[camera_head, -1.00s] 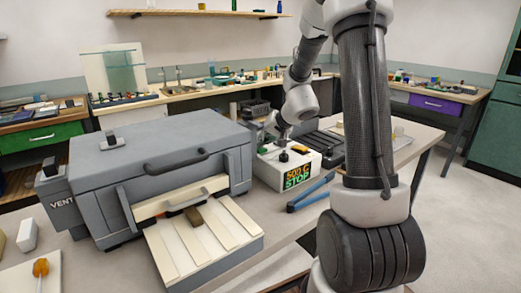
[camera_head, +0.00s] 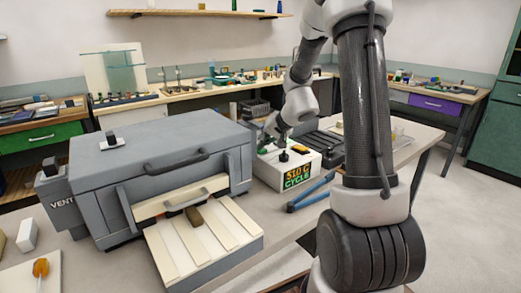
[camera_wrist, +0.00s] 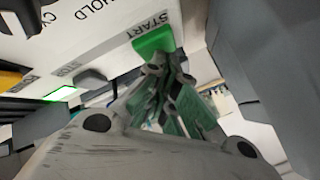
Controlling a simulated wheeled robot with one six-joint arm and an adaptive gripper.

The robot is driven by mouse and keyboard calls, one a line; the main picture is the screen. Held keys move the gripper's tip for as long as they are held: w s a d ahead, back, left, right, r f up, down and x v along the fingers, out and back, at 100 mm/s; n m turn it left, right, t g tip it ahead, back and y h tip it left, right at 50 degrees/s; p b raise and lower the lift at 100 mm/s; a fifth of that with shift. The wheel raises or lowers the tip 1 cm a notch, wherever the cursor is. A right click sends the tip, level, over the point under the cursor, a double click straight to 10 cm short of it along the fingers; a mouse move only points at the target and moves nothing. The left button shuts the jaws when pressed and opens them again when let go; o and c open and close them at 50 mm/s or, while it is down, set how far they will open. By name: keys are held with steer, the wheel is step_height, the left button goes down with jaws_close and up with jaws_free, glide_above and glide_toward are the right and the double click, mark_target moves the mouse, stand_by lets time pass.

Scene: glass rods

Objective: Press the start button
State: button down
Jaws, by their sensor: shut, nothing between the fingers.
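The white control box (camera_head: 268,175) stands on the bench right of the grey furnace (camera_head: 150,160). Its display (camera_head: 297,177) reads what looks like 510 C in orange and CYCLE in green. In the wrist view the green button (camera_wrist: 153,40) sits beside the printed word START on the white panel. My gripper (camera_wrist: 160,62) is shut and empty, its fingertips right at the button's edge, overlapping it in view; I cannot tell how firmly they touch. In the head view my gripper (camera_head: 268,136) is at the box's far left top, small and partly hidden.
Blue-handled tongs (camera_head: 310,195) lie in front of the box. A black knob (camera_head: 283,156) stands on its top. A slatted tray (camera_head: 205,235) juts from the furnace front. A black rack (camera_head: 320,143) lies right of the box.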

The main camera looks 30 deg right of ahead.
steer(key=shift+r, duration=0.75)
steer(key=shift+r, duration=0.1)
steer(key=shift+r, duration=2.4)
